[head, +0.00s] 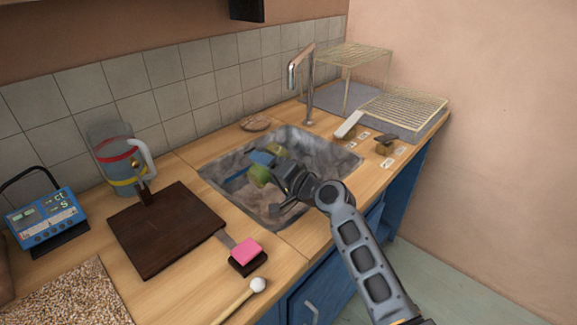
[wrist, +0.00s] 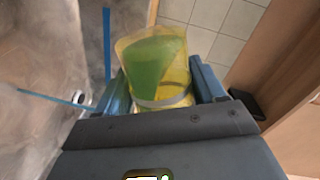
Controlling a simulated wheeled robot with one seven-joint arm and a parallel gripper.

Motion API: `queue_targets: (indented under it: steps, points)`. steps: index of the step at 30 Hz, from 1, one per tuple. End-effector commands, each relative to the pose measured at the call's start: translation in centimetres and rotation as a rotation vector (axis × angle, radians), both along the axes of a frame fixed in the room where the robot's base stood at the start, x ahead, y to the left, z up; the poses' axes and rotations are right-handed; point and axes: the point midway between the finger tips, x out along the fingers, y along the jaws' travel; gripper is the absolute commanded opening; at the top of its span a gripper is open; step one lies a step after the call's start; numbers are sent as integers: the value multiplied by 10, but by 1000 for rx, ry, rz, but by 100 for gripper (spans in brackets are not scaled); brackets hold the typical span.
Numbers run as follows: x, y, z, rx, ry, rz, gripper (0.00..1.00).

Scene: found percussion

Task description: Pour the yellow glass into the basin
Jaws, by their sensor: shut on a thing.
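The yellow glass (wrist: 175,50) is translucent and shows green inside in the wrist view, with a pale band near my gripper. My gripper (wrist: 162,80) is shut on it, with a blue finger on each side. The basin's wall also fills the left of the wrist view (wrist: 35,110).
A chrome tap (head: 308,85) stands behind the basin. A wire rack (head: 405,105) is at the right. A dark board (head: 165,230), a clear jug (head: 122,160), a pink block (head: 245,250) and a mallet (head: 240,299) are at the left and front.

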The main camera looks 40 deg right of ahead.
Motion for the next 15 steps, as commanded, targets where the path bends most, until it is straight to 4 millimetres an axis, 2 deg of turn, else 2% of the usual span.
queue_targets:
  steps: [15]
  points:
    - [0,0,-1,56,3,0,24]
